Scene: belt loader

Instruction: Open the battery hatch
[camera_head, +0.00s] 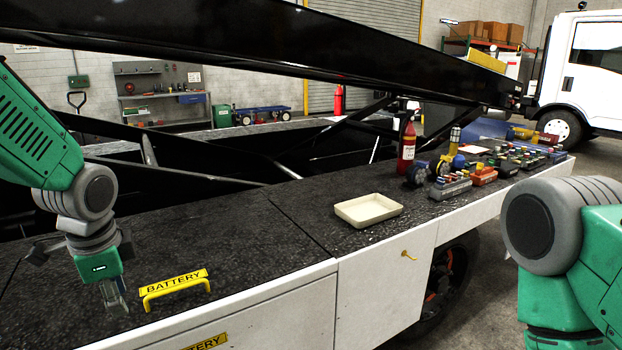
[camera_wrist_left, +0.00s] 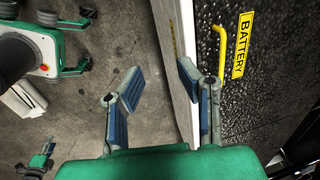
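The battery hatch (camera_head: 225,235) is a dark, rough-textured lid in the vehicle's top deck, lying flat and closed. A yellow handle (camera_head: 176,291) stands near its front edge, with a yellow BATTERY label (camera_head: 173,281) just behind it. My left gripper (camera_head: 113,298) is left of the handle, pointing down near the deck edge. In the left wrist view, my left gripper (camera_wrist_left: 157,88) has its fingers spread with nothing between them. The handle (camera_wrist_left: 222,55) is right of the fingers there, apart from them. My right arm shows at the right of the head view, but its gripper is out of frame.
A cream tray (camera_head: 368,210) sits on the deck right of the seam. Beyond it stand a red extinguisher (camera_head: 406,148) and several tools and parts. A black conveyor beam (camera_head: 270,40) slants overhead. A small yellow latch (camera_head: 408,256) is on the white side panel.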

